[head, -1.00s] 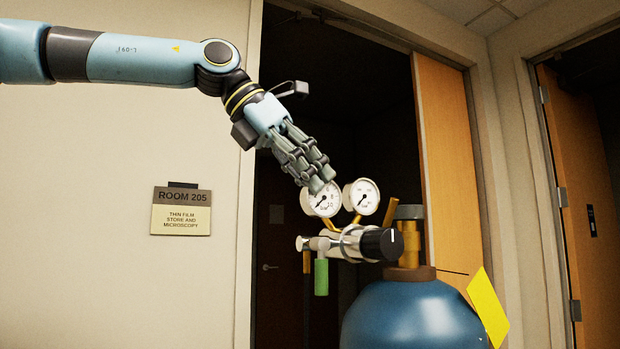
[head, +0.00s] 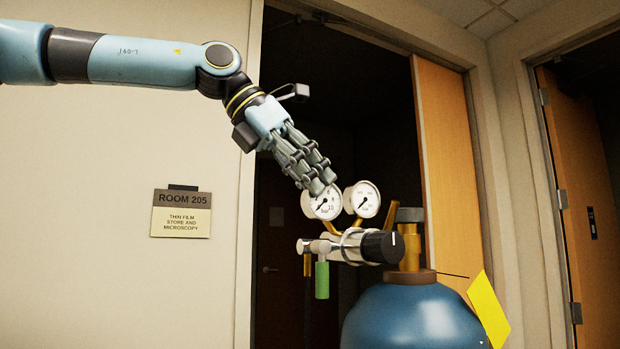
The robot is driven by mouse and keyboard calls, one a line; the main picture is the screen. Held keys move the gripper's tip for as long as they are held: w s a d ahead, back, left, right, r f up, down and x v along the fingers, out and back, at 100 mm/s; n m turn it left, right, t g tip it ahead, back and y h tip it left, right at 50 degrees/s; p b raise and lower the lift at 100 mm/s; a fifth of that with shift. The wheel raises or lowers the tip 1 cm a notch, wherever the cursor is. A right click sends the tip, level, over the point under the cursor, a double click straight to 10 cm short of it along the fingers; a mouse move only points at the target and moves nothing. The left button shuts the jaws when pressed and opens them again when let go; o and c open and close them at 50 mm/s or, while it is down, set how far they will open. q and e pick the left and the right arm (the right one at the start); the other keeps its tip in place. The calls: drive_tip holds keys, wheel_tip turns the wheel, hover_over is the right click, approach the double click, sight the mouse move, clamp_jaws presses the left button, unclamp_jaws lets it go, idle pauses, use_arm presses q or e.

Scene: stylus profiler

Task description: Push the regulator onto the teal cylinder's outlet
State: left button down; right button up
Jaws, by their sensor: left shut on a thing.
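The regulator (head: 345,248) has a silver body, a black knob (head: 384,246), a green hanging fitting and two round white gauges. My left gripper (head: 322,186) reaches down from the upper left and is shut on the regulator at its left gauge; its fingertips cover that gauge's upper edge. The blue-teal cylinder (head: 415,315) stands upright at the lower right. Its brass valve (head: 411,250) with a grey cap rises behind the knob. The knob overlaps the valve in this view, so the outlet is hidden and I cannot tell whether they touch. My right gripper is out of view.
A dark doorway (head: 290,270) lies behind the regulator, with a wooden door (head: 447,170) at its right side. A yellow tag (head: 487,308) is beside the cylinder's right shoulder. A room sign (head: 181,213) is on the left wall. The space left of the regulator is free.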

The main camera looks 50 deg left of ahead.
sight(361, 200)
use_arm(q)
drive_tip(key=shift+w+d+r, duration=0.1)
drive_tip(key=shift+w+r, duration=0.05)
drive_tip(key=shift+w, duration=0.25)
drive_tip(key=shift+w+d+p, duration=0.1)
drive_tip(key=shift+w+p, duration=0.25)
drive_tip(key=shift+p, duration=0.05)
drive_tip(key=shift+w+d, duration=0.15)
drive_tip(key=shift+w, duration=0.4)
drive_tip(key=c, duration=1.1)
unclamp_jaws()
drive_tip(key=shift+s+f, duration=0.1)
drive_tip(key=shift+f, duration=0.1)
drive_tip(key=shift+c, duration=0.4)
